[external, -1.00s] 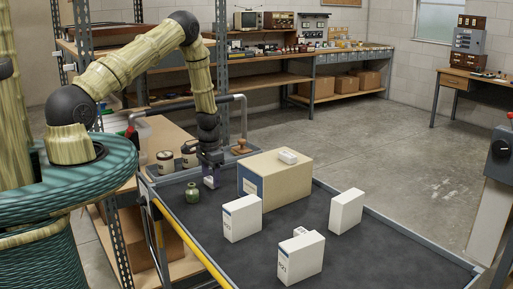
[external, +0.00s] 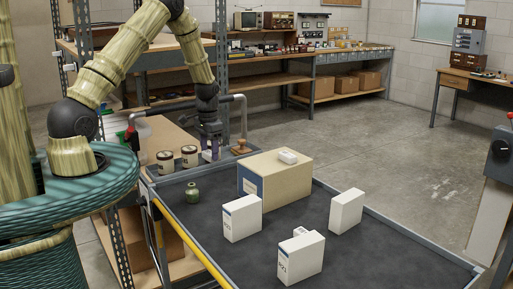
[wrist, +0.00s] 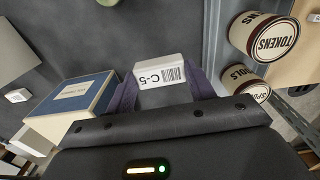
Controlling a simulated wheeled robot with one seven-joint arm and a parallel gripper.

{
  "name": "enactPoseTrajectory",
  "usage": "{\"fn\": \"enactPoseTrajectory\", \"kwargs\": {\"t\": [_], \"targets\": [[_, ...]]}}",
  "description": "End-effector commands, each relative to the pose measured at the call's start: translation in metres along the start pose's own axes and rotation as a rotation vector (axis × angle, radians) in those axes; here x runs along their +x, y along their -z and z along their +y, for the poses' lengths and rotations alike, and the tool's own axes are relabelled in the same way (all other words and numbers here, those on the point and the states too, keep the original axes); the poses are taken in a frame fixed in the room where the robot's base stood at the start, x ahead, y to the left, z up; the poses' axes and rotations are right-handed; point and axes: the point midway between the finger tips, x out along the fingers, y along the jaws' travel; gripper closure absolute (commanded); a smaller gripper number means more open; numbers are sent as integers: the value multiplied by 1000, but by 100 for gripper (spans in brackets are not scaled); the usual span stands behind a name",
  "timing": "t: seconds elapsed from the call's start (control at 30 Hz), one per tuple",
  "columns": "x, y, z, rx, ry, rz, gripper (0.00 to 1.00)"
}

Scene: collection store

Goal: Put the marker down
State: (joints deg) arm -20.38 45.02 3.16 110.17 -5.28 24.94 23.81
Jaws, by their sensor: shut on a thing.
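The marker (wrist: 160,73) is a small white block with a barcode and "C-5" on it, upside down in the wrist view. My gripper (wrist: 163,88) is shut on it, with a purple finger on each side. In the external view my gripper (external: 210,152) is at the back left corner of the dark cart top (external: 262,232), beside the cart's raised rail. It appears to be above the surface. The marker is not clearly visible there.
Two lidded tins, one labelled TOKENS (wrist: 268,38), stand close by. A green vase (external: 192,193), a large beige box (external: 285,183) and several white boxes (external: 242,218) stand on the cart. A wooden stamp (external: 241,147) is behind. The cart's front left is bare.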

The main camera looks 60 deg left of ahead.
Motion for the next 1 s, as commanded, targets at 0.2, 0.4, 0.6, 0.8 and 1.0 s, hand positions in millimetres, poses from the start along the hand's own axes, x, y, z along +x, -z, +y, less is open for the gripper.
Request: {"fn": "enactPoseTrajectory", "kwargs": {"t": [0.2,0.4,0.6,0.8,1.0], "targets": [[0,0,0,0,0,0,68],[0,0,0,0,0,0,68],[-9,10,9,32,-2,2,68],[-45,46,49,158,-7,7,68],[-95,86,109,328,-7,7,68]]}}
